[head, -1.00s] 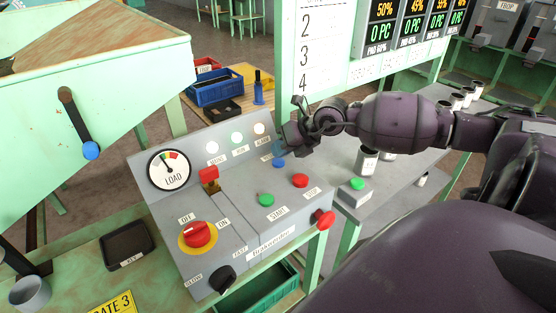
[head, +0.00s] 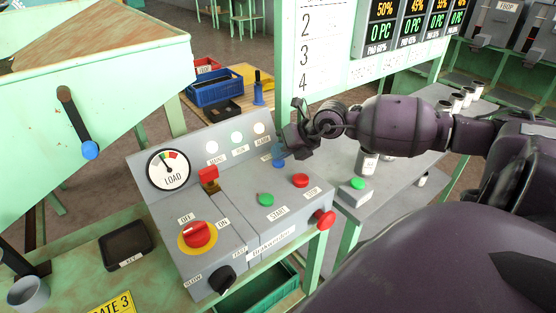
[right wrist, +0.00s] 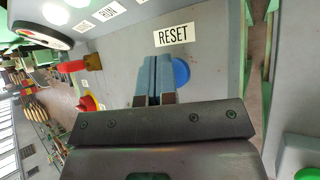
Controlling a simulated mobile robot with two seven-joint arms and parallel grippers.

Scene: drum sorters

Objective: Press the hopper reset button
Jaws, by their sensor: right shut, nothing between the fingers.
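The blue reset button (head: 279,163) is on the sloped face of the grey control console (head: 236,232), below the row of lamps. In the right wrist view the round blue button (right wrist: 182,72) sits just below the RESET label (right wrist: 173,36). My right gripper (head: 279,150) is shut and empty. Its blue fingertips (right wrist: 154,80) are close together beside the button and hide part of its edge. I cannot tell whether they touch the button or the panel. My left gripper is not in view.
A green start button (head: 266,200), red stop button (head: 300,181), red side button (head: 324,218) and red-yellow OFF/ON switch (head: 198,234) are on the console. A red lever (head: 208,174) stands near the load gauge (head: 171,170). A grey box with a green button (head: 357,184) is to the right.

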